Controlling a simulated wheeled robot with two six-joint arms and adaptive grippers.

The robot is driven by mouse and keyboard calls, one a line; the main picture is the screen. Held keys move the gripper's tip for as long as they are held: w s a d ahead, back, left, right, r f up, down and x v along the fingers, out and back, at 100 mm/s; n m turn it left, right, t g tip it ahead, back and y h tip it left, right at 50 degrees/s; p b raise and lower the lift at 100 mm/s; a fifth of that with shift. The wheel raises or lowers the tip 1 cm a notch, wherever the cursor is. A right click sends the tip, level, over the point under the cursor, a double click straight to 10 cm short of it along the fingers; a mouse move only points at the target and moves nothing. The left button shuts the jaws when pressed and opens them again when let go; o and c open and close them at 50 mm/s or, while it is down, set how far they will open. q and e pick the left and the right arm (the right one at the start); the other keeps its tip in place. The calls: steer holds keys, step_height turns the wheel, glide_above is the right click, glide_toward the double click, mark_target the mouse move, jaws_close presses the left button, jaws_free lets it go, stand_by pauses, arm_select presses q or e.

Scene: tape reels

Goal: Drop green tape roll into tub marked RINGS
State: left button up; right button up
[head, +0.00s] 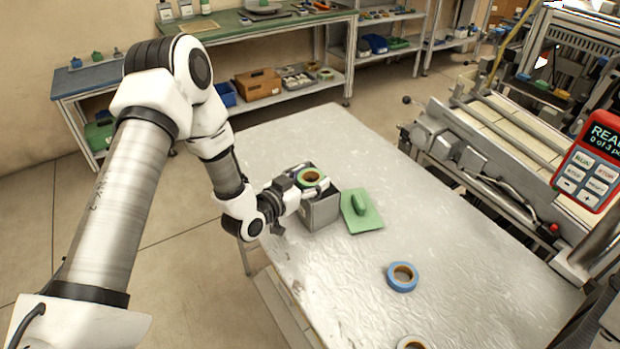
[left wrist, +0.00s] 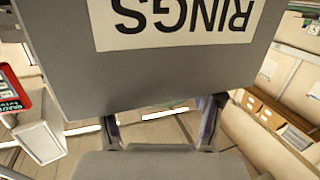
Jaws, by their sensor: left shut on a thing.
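The green tape roll (head: 301,179), with a brown core, shows at the top of the grey tub (head: 322,213) in the head view. My left gripper (head: 314,187) is shut on the roll at the tub's mouth. How far the roll reaches below the rim is hard to tell. In the left wrist view the tub's grey wall (left wrist: 60,68) fills the top, with its RINGS label (left wrist: 180,22) upside down. The gripper's fingers (left wrist: 161,122) show below it there, and the roll is hidden. My right gripper is out of view.
A green hand tool with a flat base (head: 361,212) lies just right of the tub. A blue tape roll (head: 402,277) lies nearer on the metal table (head: 330,285), and another roll (head: 411,343) is cut off at the bottom edge. A machine (head: 500,150) stands along the right side.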

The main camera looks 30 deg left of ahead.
arm_select(q)
steer(key=shift+s+f, duration=0.1)
steer(key=o, duration=1.2)
steer(key=shift+c, duration=0.2)
steer(key=shift+s, duration=0.1)
steer(key=v, duration=1.1)
steer(key=shift+s, duration=0.35)
steer(key=shift+a, duration=0.1)
